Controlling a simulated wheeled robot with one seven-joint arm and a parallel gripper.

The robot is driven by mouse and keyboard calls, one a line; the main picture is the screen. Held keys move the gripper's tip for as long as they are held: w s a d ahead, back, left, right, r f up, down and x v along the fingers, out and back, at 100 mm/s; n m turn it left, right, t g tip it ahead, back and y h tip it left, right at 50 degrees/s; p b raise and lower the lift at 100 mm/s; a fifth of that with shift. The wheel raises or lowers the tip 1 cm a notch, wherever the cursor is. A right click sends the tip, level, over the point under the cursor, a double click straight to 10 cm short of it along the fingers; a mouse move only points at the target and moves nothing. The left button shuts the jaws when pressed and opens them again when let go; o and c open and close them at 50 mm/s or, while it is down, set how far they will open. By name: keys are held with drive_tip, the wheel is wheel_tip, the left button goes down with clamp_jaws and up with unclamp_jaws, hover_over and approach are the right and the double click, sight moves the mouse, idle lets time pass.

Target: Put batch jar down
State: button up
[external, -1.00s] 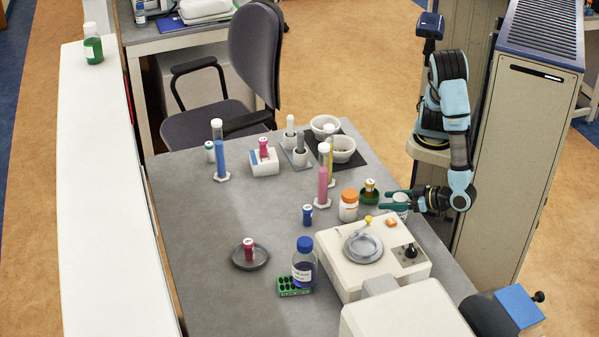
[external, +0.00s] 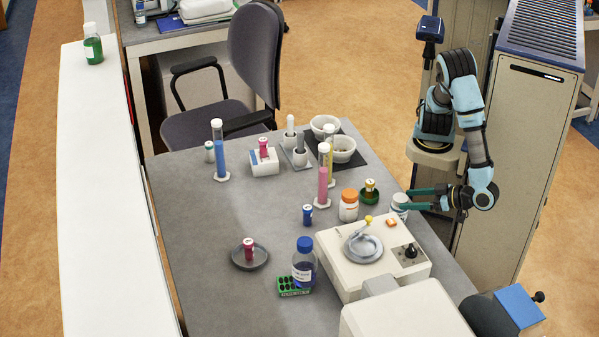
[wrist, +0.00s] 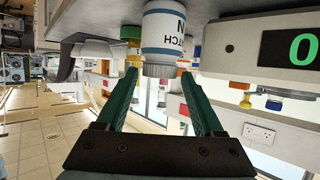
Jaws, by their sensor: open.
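The batch jar (external: 399,204) is a white jar standing upright at the table's right edge, beside the beige instrument. In the wrist view, which is upside down, the white jar (wrist: 163,32) has a blue band with lettering that ends in "TCH", and its grey cap points down in the picture. My gripper (external: 408,198) has green fingers and is open and empty. It is just right of the jar in the external view. In the wrist view the fingertips (wrist: 159,78) are spread, with the jar ahead of the gap between them.
The beige instrument (external: 333,262) is in front. The left of the grey table (external: 190,240) has bare room.

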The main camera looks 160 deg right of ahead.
drive_tip(key=v, duration=0.5)
drive_tip(key=shift+a+b, duration=0.15)
drive_tip(key=shift+b, duration=0.2)
